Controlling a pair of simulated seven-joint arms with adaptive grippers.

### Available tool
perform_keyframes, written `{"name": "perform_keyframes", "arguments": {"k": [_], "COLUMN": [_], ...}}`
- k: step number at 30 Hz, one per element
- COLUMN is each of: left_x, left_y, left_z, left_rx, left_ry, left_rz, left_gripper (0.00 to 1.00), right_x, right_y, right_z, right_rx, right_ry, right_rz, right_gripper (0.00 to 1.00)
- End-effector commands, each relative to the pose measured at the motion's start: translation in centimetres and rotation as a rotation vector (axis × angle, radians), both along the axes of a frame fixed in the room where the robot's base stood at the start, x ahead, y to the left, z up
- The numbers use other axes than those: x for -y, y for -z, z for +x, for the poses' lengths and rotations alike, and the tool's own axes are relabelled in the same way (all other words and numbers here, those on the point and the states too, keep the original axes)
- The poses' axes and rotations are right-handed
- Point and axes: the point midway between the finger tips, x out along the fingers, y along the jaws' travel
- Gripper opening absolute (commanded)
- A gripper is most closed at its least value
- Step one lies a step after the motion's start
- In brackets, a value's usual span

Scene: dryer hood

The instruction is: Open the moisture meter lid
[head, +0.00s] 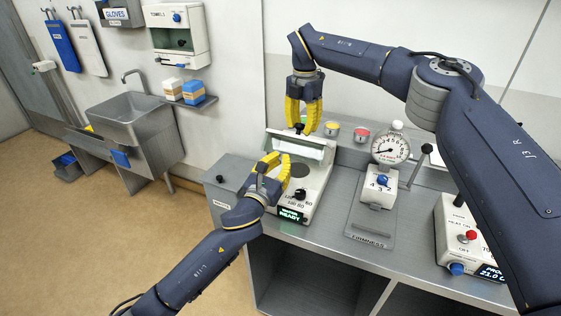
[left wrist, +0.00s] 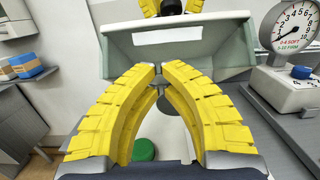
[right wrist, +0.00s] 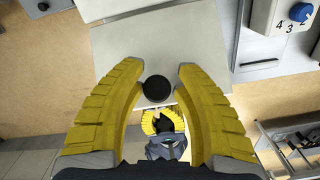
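The moisture meter (head: 312,182) is a pale box on the bench with a green READY display, a black knob and a round well. Its pale lid (head: 312,148) is raised at the back, its inner side facing the left wrist view (left wrist: 210,58). My right gripper (head: 301,130) is above the lid, open. In the right wrist view its fingers stand either side of the lid's black knob (right wrist: 158,89), with small visible gaps. My left gripper (left wrist: 159,70) is over the meter in front of the lid, its fingertips together, with nothing visible in them. It partly hides the well.
A firmness gauge (head: 390,150) on its stand is right of the meter. A sink (head: 125,115) is at the left.

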Motion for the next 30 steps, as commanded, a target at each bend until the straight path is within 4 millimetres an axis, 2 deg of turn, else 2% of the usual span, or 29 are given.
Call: {"name": "perform_keyframes", "arguments": {"k": [1, 4, 14, 19, 30], "left_x": [0.0, 0.0, 0.0, 0.0, 0.0], "left_y": [0.0, 0.0, 0.1, 0.1, 0.0], "left_z": [0.0, 0.0, 0.0, 0.0, 0.0], "left_rx": [-0.001, -0.001, -0.001, -0.001, -0.001], "left_ry": [0.001, 0.001, 0.001, 0.0, 0.0], "left_rz": [0.001, 0.001, 0.001, 0.0, 0.0], "left_gripper": [0.0, 0.0, 0.0, 0.0, 0.0], "right_x": [-0.1, -0.2, -0.4, -0.4, -0.3], "right_y": [0.0, -0.1, -0.6, -2.6, -8.9], "right_z": [0.0, -0.1, -0.1, -0.1, -0.1], "right_rx": [-0.001, -0.002, -0.001, 0.001, 0.001], "right_ry": [-0.001, -0.002, -0.004, -0.004, -0.001], "right_rz": [0.001, 0.003, 0.005, 0.004, 0.004], "right_gripper": [0.38, 0.49, 0.49, 0.49, 0.49]}}
